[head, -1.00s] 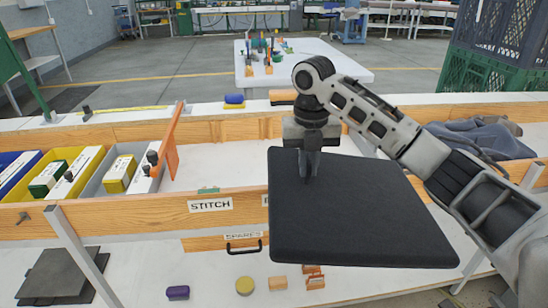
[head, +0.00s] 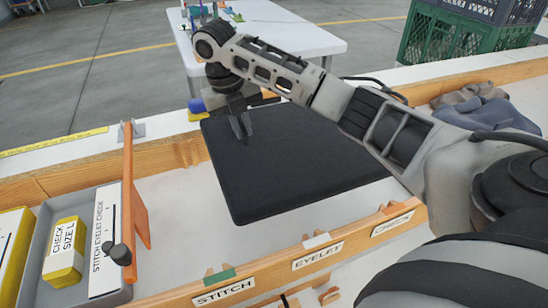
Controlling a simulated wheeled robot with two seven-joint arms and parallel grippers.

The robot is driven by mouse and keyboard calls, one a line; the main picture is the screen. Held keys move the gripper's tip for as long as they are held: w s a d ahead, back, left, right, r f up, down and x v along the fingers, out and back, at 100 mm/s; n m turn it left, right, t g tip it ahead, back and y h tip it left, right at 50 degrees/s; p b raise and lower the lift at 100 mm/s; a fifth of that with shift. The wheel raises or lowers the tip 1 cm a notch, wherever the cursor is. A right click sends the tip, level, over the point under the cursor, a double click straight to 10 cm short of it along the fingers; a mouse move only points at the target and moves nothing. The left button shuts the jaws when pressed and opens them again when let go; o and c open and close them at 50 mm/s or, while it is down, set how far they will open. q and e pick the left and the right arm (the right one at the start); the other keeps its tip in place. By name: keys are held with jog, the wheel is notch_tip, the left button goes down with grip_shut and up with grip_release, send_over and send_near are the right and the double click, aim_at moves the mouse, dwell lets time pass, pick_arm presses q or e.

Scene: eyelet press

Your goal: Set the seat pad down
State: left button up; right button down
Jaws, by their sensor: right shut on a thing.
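The seat pad (head: 290,165) is a flat black square with rounded corners. My right gripper (head: 243,136) is shut on the pad near its far left part, and the arm reaches in from the right. The pad is over the white bench surface behind the front rail labelled STITCH and EYELET. I cannot tell whether its underside touches the bench. My left gripper is not in view.
Grey tray (head: 50,235) with a yellow SIZE L box (head: 64,255) and white box (head: 103,240) stands left. An orange upright (head: 128,190) rises beside it. Grey cloth (head: 480,108) lies right. Bare bench (head: 185,215) shows between upright and pad.

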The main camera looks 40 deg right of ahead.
aim_at(231, 142)
notch_tip(231, 142, down, 18)
jog(key=shift+b, duration=1)
jog(key=c, duration=1.5)
grip_release()
jog(key=shift+s, duration=0.1)
jog(key=r, duration=0.4)
jog(key=a+r, duration=0.1)
jog(key=r, duration=0.3)
jog(key=a+r, duration=0.1)
jog(key=r, duration=0.2)
jog(key=shift+w+a+r+p, duration=0.1)
jog(key=shift+w+r+p, duration=0.3)
